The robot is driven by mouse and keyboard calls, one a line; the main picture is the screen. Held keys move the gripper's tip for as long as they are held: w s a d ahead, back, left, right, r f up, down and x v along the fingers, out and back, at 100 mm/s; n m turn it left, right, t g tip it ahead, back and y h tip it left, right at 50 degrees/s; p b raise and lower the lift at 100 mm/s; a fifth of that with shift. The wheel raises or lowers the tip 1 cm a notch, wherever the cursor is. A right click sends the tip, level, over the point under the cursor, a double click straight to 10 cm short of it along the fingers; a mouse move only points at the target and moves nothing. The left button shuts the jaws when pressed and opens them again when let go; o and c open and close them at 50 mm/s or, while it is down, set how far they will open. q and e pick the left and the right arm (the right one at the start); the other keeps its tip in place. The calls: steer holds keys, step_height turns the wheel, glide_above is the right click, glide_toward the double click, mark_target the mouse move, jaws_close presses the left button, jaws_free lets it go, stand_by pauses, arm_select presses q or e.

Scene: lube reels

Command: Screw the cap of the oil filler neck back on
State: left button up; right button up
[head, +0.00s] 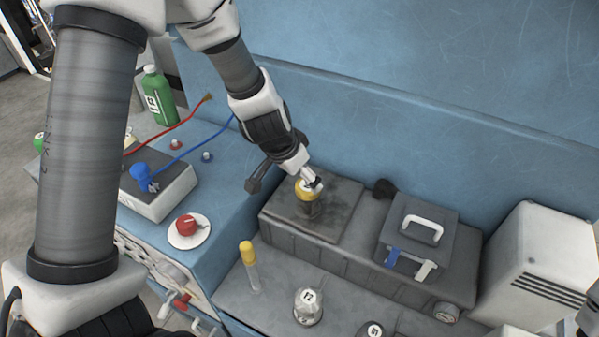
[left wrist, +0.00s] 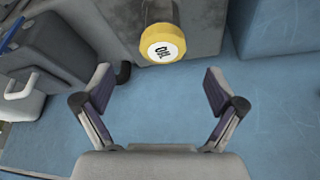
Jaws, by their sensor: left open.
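The yellow oil filler cap (head: 302,194) sits on top of the short dark filler neck (head: 312,210), which rises from the grey engine block. In the left wrist view the cap (left wrist: 160,44) shows its round face with dark "OIL" lettering, on the end of the grey neck (left wrist: 158,12). I cannot tell how tightly it is seated. My left gripper (head: 309,180) is close at the cap in the head view and partly covers it. In the left wrist view my left gripper (left wrist: 158,90) is open and empty, the cap just beyond the gap between its fingers.
A dark box with a white handle (head: 424,229) stands right of the neck. A yellow-topped stick (head: 248,264) and a numbered grey knob (head: 308,305) stand in front. A red knob (head: 187,227) is left. A blue wall (head: 400,120) rises behind.

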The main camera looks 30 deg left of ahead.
mark_target(306, 186)
arm_select(q)
steer(key=b+x, duration=0.6)
steer(key=x, duration=0.1)
steer(key=shift+w+a+b, duration=0.2)
steer(key=shift+b, duration=0.2)
steer(key=shift+w+d+f, duration=0.15)
steer(key=shift+w+f, duration=0.05)
steer(key=shift+s+r, duration=0.1)
steer(key=c, duration=1.2)
steer(key=m+b, duration=0.1)
steer(key=m+h+b, duration=0.1)
steer(key=shift+f+m, duration=0.25)
steer(key=shift+m, duration=0.15)
steer(key=shift+m+g+h+b, duration=0.35)
steer(key=shift+m+b, duration=0.25)
steer(key=shift+m, duration=0.3)
steer(key=shift+r+m, duration=0.2)
steer(key=shift+m, duration=0.1)
